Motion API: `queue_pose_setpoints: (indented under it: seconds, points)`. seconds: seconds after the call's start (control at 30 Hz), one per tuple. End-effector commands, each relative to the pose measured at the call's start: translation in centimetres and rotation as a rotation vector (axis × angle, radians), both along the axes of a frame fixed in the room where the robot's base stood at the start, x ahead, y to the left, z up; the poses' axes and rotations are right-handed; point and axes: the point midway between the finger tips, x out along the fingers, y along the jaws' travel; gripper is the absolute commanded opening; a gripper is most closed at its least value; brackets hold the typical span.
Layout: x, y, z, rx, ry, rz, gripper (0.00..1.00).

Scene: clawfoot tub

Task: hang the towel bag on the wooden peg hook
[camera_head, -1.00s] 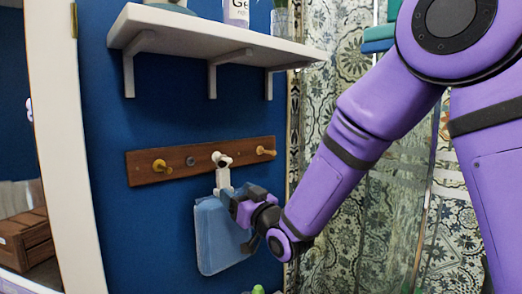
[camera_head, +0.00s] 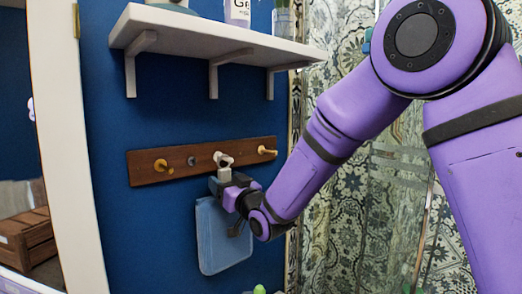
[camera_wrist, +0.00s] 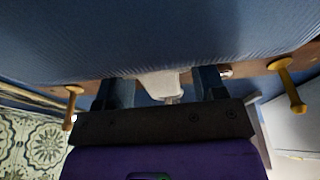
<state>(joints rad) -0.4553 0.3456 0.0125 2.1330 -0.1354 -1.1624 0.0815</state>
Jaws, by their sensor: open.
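The blue towel bag (camera_head: 222,245) hangs flat against the blue wall, below a dark wooden rail (camera_head: 145,168) with pegs. A white piece (camera_head: 224,159) sits at the rail's middle, above the bag; whether it is a peg or the bag's hanger I cannot tell. My gripper (camera_head: 220,183) is at the bag's top, just below the rail, and hides the join there. In the wrist view, the open fingers (camera_wrist: 164,90) stand either side of a white piece (camera_wrist: 160,82), with no clear grip on it. Blue ribbed fabric (camera_wrist: 160,30) fills the top of that view.
A yellow peg (camera_head: 161,166) is at the rail's left and a paler wooden peg (camera_head: 266,151) at its right. A white shelf (camera_head: 200,38) with bottles juts out above. A patterned curtain (camera_head: 345,235) hangs on the right. A wooden crate (camera_head: 28,240) is at far left.

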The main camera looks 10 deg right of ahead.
Motion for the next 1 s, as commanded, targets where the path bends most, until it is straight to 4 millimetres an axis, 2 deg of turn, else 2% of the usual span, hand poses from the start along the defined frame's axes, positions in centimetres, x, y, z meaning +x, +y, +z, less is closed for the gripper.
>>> queue_pose_setpoints:
  seconds: [0.67, 0.93, 0.97, 1.0]
  points:
    - [0.00, -0.05, 0.00, 0.000, 0.000, 0.000, 0.64]
    - [-0.01, -0.03, 0.00, 0.000, 0.000, 0.000, 0.02]
    - [0.01, -0.03, 0.05, 0.001, -0.001, 0.000, 0.34]
    - [0.01, -0.03, 0.05, 0.001, -0.001, 0.000, 0.24]
